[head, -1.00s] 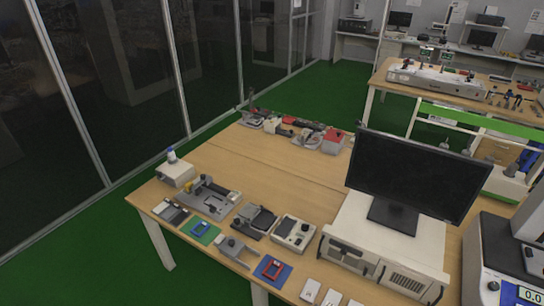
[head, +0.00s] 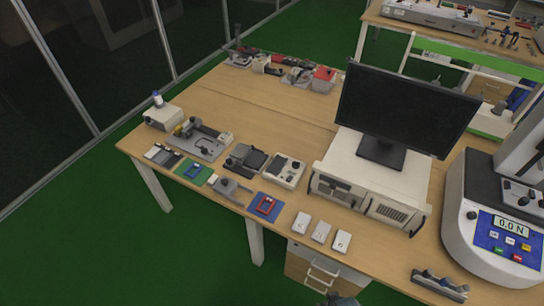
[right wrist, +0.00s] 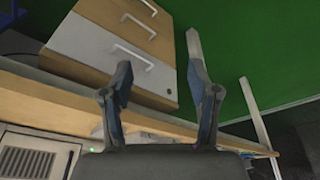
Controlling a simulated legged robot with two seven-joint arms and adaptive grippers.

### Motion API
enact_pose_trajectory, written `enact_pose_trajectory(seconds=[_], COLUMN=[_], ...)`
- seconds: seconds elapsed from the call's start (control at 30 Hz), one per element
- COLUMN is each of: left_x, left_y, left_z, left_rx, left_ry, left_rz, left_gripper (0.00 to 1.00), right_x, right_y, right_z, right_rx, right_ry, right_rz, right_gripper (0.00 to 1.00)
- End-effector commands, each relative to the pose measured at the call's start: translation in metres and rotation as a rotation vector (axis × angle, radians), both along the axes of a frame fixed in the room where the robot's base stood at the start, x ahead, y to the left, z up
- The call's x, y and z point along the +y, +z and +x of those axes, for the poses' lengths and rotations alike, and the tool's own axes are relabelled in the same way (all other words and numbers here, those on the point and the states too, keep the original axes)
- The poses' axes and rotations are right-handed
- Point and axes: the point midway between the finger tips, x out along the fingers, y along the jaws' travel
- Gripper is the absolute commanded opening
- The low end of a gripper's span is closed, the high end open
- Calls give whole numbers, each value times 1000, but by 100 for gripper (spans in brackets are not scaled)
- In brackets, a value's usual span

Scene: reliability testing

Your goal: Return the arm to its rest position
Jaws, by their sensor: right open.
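My right gripper (right wrist: 160,82) shows in the right wrist view with its two dark fingers spread apart and nothing between them. It is near the table's front edge (right wrist: 60,100), with the drawer cabinet (right wrist: 115,45) beyond the fingers. In the head view only a small dark piece shows at the bottom edge, below the drawers, too little to tell its pose. My left gripper is in neither view.
The drawer cabinet (head: 320,268) stands under the front edge. Green floor lies clear at left.

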Motion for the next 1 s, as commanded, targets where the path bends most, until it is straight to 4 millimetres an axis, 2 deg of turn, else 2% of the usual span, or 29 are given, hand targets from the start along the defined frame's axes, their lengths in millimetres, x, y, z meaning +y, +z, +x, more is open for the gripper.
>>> enact_pose_trajectory(seconds=[0.27,0.37,0.4,0.47,0.5,0.6,0.7,0.8,0.9,1.0], left_x=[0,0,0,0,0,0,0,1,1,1], left_y=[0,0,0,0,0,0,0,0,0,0], left_z=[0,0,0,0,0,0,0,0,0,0], left_rx=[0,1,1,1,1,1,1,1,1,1], left_ry=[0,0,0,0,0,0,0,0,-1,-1], left_rz=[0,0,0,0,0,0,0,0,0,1], left_gripper=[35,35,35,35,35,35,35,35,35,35], right_x=[1,-1,-2,-5,-7,-13,-21,-27,-31,-33], right_y=[-103,-157,-182,-218,-240,-286,-317,-334,-342,-345], right_z=[-7,-22,-32,-51,-66,-107,-147,-180,-200,-209], right_rx=[47,71,83,101,113,138,160,175,183,186], right_ry=[6,10,13,15,18,25,30,34,36,38], right_rz=[-2,-3,-5,-7,-9,-12,-15,-17,-19,-19], right_gripper=[60,60,60,60,60,60,60,60,60,60])
